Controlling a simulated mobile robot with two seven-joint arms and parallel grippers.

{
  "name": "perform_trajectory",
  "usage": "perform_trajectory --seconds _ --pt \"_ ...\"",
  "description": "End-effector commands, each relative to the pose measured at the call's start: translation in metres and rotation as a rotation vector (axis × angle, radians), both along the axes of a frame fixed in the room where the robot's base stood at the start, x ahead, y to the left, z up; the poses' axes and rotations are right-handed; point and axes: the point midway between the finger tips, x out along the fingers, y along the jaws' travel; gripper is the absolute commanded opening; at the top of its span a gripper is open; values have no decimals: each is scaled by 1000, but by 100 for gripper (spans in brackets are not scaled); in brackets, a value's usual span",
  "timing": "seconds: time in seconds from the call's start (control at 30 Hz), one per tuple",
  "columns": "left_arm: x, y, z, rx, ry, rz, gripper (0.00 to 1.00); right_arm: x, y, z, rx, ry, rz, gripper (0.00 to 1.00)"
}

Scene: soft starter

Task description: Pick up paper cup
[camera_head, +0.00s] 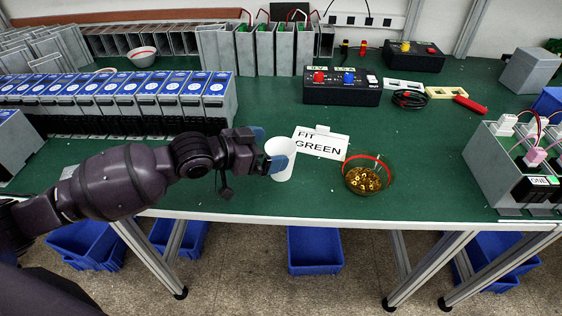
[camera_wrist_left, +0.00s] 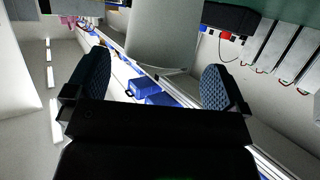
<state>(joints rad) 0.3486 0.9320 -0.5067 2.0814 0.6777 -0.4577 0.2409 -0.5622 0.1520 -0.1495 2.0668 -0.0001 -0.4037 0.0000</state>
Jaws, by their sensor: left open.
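A white paper cup (camera_head: 283,172) stands upright on the green table near its front edge. My left gripper (camera_head: 270,150) reaches in from the left and is open at the cup. Its blue finger pads show in front of and behind the cup, and the near pad hides part of it. In the left wrist view the cup (camera_wrist_left: 165,38) appears large, ahead of and between the two open fingers (camera_wrist_left: 155,85). I cannot tell whether either pad touches it. My right gripper is not in view.
A row of blue-topped modules (camera_head: 120,98) is at left behind my arm. A black switch box (camera_head: 342,92) stands farther back.

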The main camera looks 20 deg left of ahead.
Motion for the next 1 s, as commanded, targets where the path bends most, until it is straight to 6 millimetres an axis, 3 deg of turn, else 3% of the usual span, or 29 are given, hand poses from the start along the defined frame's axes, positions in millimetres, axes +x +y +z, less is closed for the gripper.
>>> perform_trajectory --seconds 0.27,0.57,0.93,1.0 --pt "24 -22 -16 -1 2 0 100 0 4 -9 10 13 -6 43" --pt "27 -24 -16 1 1 0 100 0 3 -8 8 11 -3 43" --pt "27 -24 -16 1 1 0 45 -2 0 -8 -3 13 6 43" --pt "27 -24 -15 0 0 -1 45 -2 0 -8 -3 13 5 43"
